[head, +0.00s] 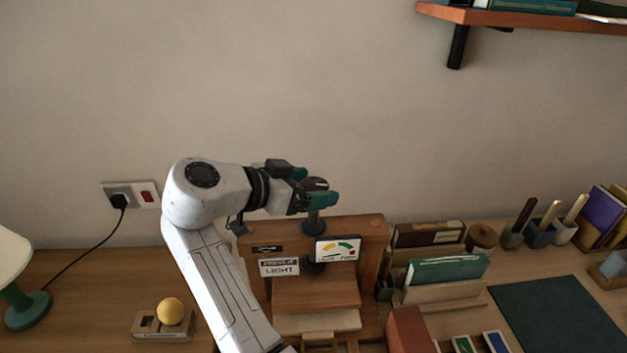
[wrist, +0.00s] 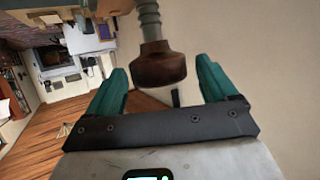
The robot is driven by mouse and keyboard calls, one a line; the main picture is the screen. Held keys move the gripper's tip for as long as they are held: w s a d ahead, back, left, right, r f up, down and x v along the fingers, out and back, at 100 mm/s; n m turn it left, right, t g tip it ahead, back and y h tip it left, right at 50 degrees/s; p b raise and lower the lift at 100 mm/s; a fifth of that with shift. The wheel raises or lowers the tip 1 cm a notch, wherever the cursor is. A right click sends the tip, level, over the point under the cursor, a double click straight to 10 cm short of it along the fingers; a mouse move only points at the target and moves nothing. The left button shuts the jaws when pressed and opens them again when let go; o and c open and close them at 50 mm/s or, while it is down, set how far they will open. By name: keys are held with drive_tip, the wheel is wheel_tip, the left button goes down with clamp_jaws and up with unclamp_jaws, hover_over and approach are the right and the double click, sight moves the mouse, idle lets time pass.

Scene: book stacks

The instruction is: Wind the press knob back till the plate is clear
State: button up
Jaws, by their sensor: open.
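The wooden book press (head: 374,240) stands against the wall in the head view. Its dark brown knob (head: 316,184) tops a grey screw (head: 314,214) through the crossbeam. In the wrist view the knob (wrist: 158,68) shows between the teal fingers, the screw beyond it. My gripper (head: 318,188) is open around the knob, with gaps to both fingers in the wrist view (wrist: 160,75). The brown plate (head: 315,292) sits low in the frame, above a paler block (head: 318,322); I cannot tell whether they touch. A gauge (head: 338,249) and a "LIGHT" card (head: 279,268) are on the front.
A yellow ball (head: 170,311) on a wooden holder and a lamp (head: 28,309) stand left. Right of the press are a book rack (head: 440,293), tools in cups (head: 540,237) and a dark mat (head: 556,315). A shelf (head: 540,18) hangs upper right.

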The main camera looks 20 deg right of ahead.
drive_tip(key=shift+w+d+f, duration=0.1)
drive_tip(key=shift+d+f, duration=0.1)
drive_tip(key=shift+d, duration=0.3)
drive_tip(key=c, duration=1)
drive_tip(key=shift+n+t, duration=0.3)
drive_tip(key=shift+t, duration=0.1)
